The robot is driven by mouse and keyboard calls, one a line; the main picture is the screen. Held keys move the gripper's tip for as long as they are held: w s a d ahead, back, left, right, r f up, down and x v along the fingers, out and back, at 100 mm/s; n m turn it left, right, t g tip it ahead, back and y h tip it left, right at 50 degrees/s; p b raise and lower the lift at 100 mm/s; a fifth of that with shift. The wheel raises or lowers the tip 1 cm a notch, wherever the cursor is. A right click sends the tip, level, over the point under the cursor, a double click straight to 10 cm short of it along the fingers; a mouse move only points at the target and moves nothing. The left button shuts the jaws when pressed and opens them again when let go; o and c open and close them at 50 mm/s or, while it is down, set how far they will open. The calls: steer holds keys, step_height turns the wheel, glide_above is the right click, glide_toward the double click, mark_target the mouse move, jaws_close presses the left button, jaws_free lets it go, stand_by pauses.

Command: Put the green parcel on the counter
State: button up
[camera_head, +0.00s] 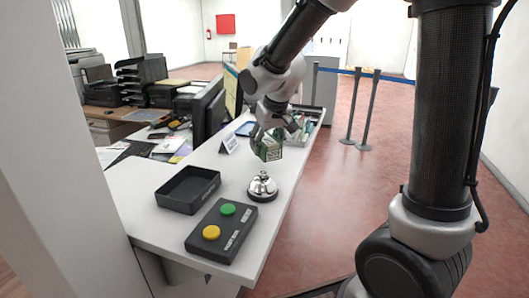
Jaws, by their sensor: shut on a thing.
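The green parcel (270,149) is a small box with pale markings, in the middle of the head view. My gripper (268,132) is shut on it from above. The parcel is over the far half of the white counter (150,228), near its right edge and behind the silver bell. Whether its underside touches the counter or hangs a little above it, I cannot tell. The gripper's fingertips partly cover the parcel's top.
A silver bell (262,187), an empty black tray (188,190) and a black box with green and yellow buttons (222,231) stand nearer on the counter. A small sign (229,144) and a monitor (208,110) are left of the parcel. A box of items (307,116) stands beyond.

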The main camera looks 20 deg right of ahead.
steer(key=shift+f, duration=2.05)
steer(key=shift+f, duration=0.1)
steer(key=o, duration=1.1)
steer(key=shift+o, duration=0.2)
steer(key=v, duration=1.2)
steer(key=shift+d, duration=0.1)
steer(key=s+d+r+m, duration=0.1)
steer(key=s+d, duration=0.6)
steer(key=s, duration=0.4)
steer(key=s+d, duration=0.7)
steer(key=s, duration=0.4)
steer(key=shift+r+m+h, duration=0.3)
steer(key=shift+r+m, duration=0.1)
steer(key=shift+d, duration=0.1)
